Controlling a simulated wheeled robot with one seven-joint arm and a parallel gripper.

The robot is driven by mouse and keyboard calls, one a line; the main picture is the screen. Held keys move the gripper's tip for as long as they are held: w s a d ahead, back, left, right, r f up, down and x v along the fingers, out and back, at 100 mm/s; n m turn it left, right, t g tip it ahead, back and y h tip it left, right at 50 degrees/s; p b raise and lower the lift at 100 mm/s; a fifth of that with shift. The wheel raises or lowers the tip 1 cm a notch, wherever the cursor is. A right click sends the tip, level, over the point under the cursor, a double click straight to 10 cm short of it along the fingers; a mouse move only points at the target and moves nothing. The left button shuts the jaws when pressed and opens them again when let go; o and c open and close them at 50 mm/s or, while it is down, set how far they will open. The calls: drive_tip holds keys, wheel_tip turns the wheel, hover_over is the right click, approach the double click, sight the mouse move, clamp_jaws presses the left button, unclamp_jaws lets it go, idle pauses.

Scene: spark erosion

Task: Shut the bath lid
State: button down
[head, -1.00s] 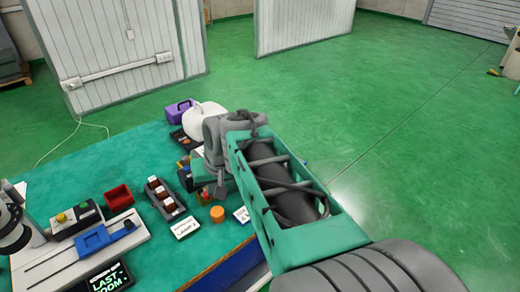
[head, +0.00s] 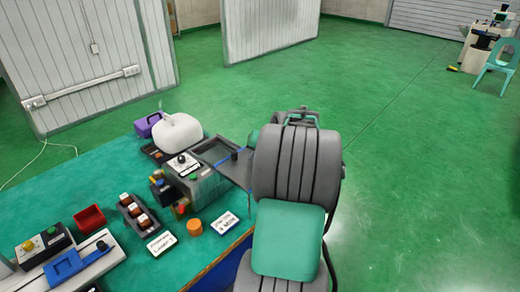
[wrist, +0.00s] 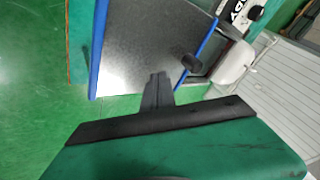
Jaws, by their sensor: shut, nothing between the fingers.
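The bath (head: 203,186) is a grey box with buttons on its front, at the table's right side in the head view. Its dark-framed opening (head: 213,150) shows uncovered. A flat grey panel, apparently the lid (head: 238,171), sticks out to the right of the opening. It has a blue strip and a black knob beside it; its right end is hidden by my arm. In the wrist view the grey panel (wrist: 145,40) lies ahead of my gripper (wrist: 158,76), with the black knob (wrist: 191,62) to the right of the fingertips. My gripper is shut and empty; contact with the panel cannot be told.
A white rounded container (head: 178,134) and a purple box (head: 147,124) stand behind the bath. The green floor right of the table is clear.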

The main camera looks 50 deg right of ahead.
sight(239, 159)
drive_tip(key=w, duration=0.1)
drive_tip(key=w+a, duration=0.1)
drive_tip(key=shift+w+a+p, duration=0.2)
drive_tip(key=shift+w+p, duration=0.15)
drive_tip(key=shift+w+a, duration=0.25)
drive_tip(key=shift+w, duration=0.2)
